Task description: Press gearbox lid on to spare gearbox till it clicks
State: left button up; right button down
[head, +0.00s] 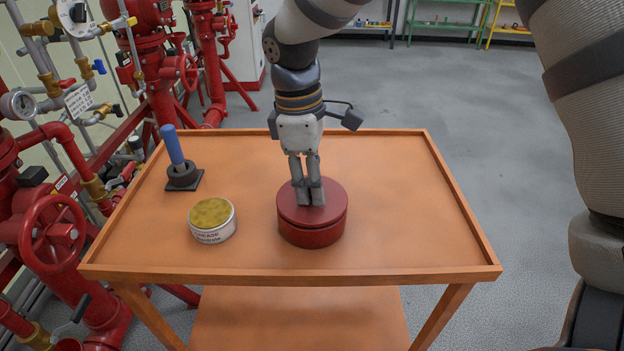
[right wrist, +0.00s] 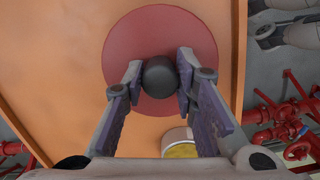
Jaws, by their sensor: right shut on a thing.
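The red round gearbox lid (head: 329,194) sits on top of the round red spare gearbox (head: 312,236) on the orange cart. The lid looks level and lined up with the body, with a thin dark seam between them. Whether they are fully seated I cannot tell. My right gripper (head: 309,203) points straight down over the lid. In the right wrist view its fingers (right wrist: 160,80) are shut on the dark round knob (right wrist: 160,77) in the middle of the red lid (right wrist: 160,30). The gearbox body is hidden under the lid there. My left gripper is not in view.
A grease tin (head: 212,220) with a yellowish top stands left of the gearbox. A blue-handled tool (head: 172,147) stands upright on a dark base farther left. The cart top (head: 420,230) is clear on the right. Red pipes and valves (head: 55,232) stand close along the left.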

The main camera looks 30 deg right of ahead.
dwell(0.4)
jog(key=c, duration=1.2)
grip_release()
jog(key=shift+o, duration=0.5)
jog(key=o, duration=0.4)
jog(key=shift+c, duration=0.2)
jog(key=shift+r, duration=3.5)
jog(key=shift+c, duration=0.5)
